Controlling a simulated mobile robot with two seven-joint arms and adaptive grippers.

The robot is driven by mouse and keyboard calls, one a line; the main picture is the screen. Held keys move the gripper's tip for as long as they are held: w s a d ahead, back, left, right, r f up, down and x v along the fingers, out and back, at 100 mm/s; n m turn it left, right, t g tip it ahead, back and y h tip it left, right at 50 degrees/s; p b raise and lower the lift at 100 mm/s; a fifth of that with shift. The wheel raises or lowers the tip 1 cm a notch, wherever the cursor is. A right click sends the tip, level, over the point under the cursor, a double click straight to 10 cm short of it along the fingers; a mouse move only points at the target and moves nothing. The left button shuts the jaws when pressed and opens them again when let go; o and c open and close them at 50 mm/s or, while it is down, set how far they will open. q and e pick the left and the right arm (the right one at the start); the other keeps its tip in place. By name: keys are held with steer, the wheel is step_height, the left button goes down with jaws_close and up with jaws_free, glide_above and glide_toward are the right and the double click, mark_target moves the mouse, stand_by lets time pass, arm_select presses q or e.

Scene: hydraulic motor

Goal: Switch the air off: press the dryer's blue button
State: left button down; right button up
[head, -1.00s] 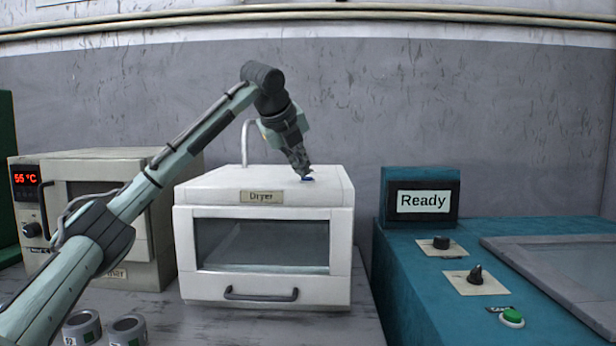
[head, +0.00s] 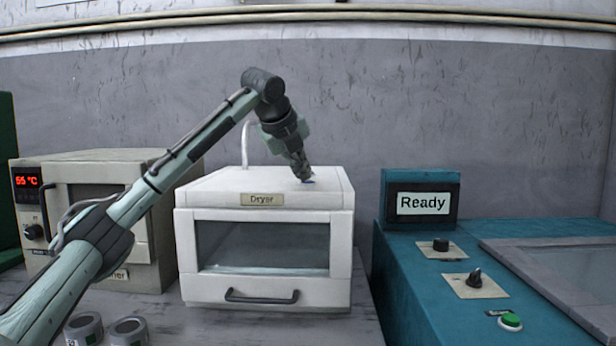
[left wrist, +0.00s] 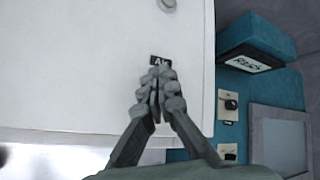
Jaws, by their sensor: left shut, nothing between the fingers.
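The white dryer (head: 190,262) stands on the bench with its door closed and a nameplate on its front. It also shows from above in the left wrist view (left wrist: 80,75). My left gripper (head: 304,177) is shut and empty, pointing down at the dryer's top. In the left wrist view its fingertips (left wrist: 157,72) sit just below a black label (left wrist: 160,59) reading "Air". Only a sliver of the blue button (head: 309,182) shows under the fingertips; I cannot tell whether it is pressed. My right gripper is not in view.
A beige oven-like unit (head: 125,160) with a red "55 °C" display is left of the dryer. A teal console (head: 420,290) with a "Ready" screen (head: 423,203), knobs and a green button (head: 510,321) is at right. Two small cans (head: 128,330) stand in front.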

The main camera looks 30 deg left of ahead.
arm_select(q)
steer(key=shift+w+r, duration=0.1)
steer(key=shift+r, duration=2.9)
